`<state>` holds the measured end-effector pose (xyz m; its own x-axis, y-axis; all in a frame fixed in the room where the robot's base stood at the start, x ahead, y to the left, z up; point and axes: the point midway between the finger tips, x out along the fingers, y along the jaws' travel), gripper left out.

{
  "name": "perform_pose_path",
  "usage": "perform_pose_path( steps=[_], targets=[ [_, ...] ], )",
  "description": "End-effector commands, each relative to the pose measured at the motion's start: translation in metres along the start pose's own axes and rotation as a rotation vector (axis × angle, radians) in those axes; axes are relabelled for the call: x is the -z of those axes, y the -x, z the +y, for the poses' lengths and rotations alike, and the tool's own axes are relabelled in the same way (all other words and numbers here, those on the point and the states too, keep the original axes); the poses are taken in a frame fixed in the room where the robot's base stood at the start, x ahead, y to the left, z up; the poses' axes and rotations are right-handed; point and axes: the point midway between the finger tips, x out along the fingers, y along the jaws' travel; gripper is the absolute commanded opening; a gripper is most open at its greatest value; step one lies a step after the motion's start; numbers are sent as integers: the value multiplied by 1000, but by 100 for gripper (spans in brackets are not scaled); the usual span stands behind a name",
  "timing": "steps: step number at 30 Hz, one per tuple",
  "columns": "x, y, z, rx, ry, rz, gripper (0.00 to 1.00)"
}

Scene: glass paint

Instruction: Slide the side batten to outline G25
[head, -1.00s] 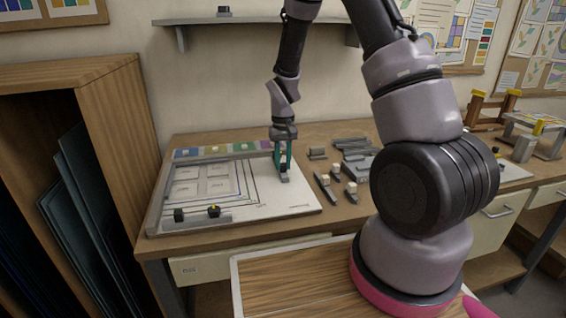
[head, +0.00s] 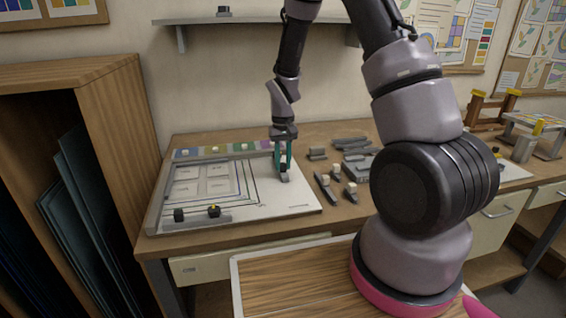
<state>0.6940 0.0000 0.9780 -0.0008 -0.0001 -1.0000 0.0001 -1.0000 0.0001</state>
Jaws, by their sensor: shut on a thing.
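The pale layout board (head: 285,203) lies on the bench with nested dark and coloured outlines around a grid of panes (head: 200,182). The outline labels are too small to read. My gripper (head: 283,168) is above the board's right part, pointing down, with teal fingers shut on a small grey batten piece (head: 285,179). This piece stands to the right of the outlines, apart from them. The fingers hide much of it. A grey front batten (head: 197,222) with two dark knobs lies along the board's near left edge.
Small pale-topped clamps (head: 335,179) and grey bars (head: 352,147) lie right of the board. Coloured swatches (head: 215,150) line its back edge. A wooden rack (head: 110,110) stands at left. My arm covers part of the bench at right.

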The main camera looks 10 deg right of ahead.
Motion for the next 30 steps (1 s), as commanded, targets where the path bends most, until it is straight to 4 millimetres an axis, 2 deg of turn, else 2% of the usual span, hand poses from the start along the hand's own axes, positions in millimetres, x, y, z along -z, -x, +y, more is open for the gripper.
perform_pose_path(
  steps=[5,8,13,18,28,29,30],
  targets=[
    [1,1,-4,1,1,2,0],
    [1,1,-21,1,5,2,0],
    [2,1,-61,1,7,4,0],
    [1,1,-83,1,2,4,0],
    [2,1,-85,1,-1,4,0],
    [2,1,-85,1,-1,4,39],
    [2,1,-85,1,-1,4,54]
  ],
)
